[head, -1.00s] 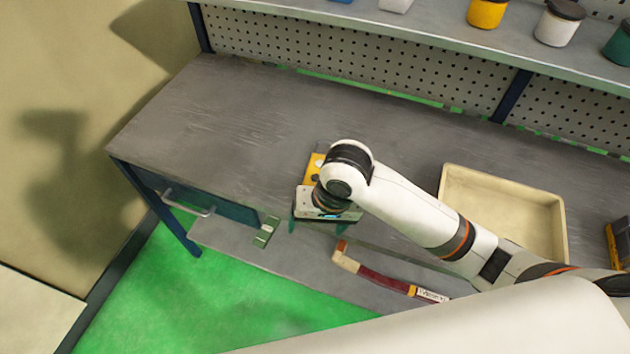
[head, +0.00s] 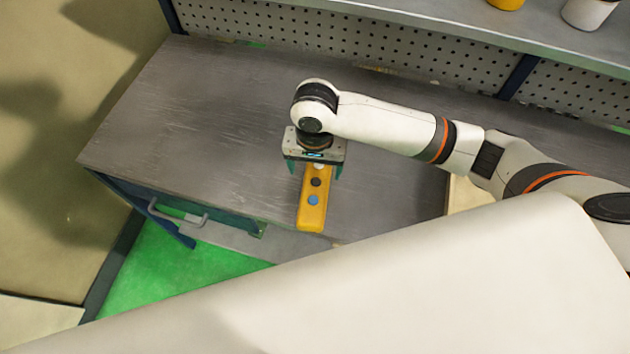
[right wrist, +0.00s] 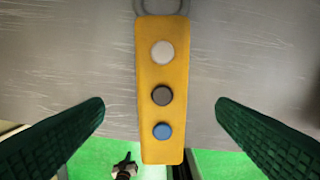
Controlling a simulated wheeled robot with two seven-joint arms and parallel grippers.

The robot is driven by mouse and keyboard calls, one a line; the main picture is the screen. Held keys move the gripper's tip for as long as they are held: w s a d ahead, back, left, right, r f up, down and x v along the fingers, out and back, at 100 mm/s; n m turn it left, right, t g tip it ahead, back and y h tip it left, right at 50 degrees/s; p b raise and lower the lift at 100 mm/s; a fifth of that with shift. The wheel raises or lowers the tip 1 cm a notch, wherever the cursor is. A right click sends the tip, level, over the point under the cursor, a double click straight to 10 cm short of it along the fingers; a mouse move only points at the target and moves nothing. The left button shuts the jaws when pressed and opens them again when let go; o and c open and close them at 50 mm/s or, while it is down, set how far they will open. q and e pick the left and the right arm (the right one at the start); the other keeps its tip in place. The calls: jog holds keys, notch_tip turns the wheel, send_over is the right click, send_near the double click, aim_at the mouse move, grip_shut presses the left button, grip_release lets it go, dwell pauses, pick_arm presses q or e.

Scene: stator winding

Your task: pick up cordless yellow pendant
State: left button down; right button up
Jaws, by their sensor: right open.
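The yellow pendant (head: 312,212) lies on the grey bench top, with its lower end close to the front edge. It has a white, a dark and a blue button in a row. In the right wrist view the pendant (right wrist: 162,80) runs upright through the middle, with a grey ring at its top end. My right gripper (head: 314,168) is over the pendant's far part and hides its far end in the head view. Its green fingers (right wrist: 160,130) stand wide apart, one on each side of the pendant, with gaps to both sides.
The grey bench top (head: 200,110) is clear to the left. A drawer (head: 165,208) with a handle is below its front edge. A pegboard (head: 350,40) and a shelf (head: 450,25) stand behind. A beige tray (head: 462,195) is partly hidden by my arm.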

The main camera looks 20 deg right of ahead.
aim_at(316, 183)
jog(key=shift+f, duration=0.9)
jog(key=shift+w+f, duration=0.1)
jog(key=shift+f, duration=0.2)
jog(key=f, duration=0.1)
jog(key=f+p, duration=0.1)
jog(key=f, duration=0.1)
jog(key=shift+s+f, duration=0.25)
jog(key=shift+s, duration=0.1)
jog(key=shift+f, duration=0.65)
pick_arm(q)
jog(key=shift+w+r, duration=0.3)
jog(key=shift+r, duration=0.5)
pick_arm(e)
jog(key=c, duration=1.4)
